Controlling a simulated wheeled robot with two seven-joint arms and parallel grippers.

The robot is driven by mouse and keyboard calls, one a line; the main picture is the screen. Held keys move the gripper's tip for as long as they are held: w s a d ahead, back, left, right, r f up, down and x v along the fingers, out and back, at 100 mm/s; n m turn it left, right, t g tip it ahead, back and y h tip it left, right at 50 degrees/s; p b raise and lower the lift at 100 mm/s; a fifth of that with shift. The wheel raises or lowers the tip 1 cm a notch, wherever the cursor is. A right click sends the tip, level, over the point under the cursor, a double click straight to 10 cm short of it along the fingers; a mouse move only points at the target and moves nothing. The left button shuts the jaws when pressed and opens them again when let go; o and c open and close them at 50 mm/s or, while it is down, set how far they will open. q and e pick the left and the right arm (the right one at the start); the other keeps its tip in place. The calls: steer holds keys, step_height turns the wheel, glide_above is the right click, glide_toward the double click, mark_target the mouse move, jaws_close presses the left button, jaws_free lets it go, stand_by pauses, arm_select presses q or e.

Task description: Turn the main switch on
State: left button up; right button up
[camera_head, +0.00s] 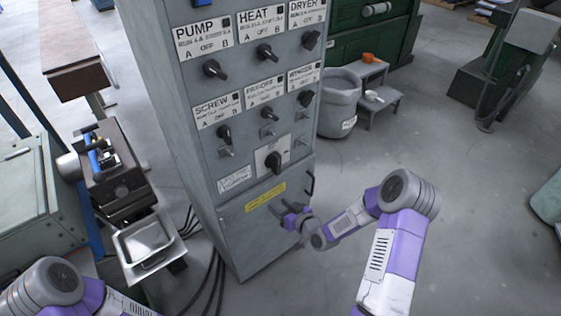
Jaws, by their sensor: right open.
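A grey control cabinet (190,150) stands in the middle with several black rotary knobs on its front. The lowest, larger knob (273,162) sits alone on a white plate below the rows; its label is too small to read, so I cannot tell for sure that it is the main switch. Its handle looks close to upright. My right gripper (291,216) is open, in front of the lower door, below the large knob and apart from it. Of my left arm only links show at the bottom left; its gripper is out of view.
A yellow label (265,197) and a door handle (310,183) are on the cabinet's lower part. A machine with a metal tray (148,243) stands to the left. A grey bin (339,103) and a step stool (378,108) stand behind right.

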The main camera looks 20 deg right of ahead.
mark_target(279, 164)
steer(key=w+d+r+n+t, duration=0.2)
steer(key=d+r+t, duration=0.3)
steer(key=r, duration=0.4)
steer(key=shift+g, duration=0.7)
steer(key=x, duration=0.7)
steer(key=shift+w+d+r, duration=0.1)
steer(key=shift+w+d, duration=0.2)
steer(key=shift+c, duration=0.5)
jaws_close()
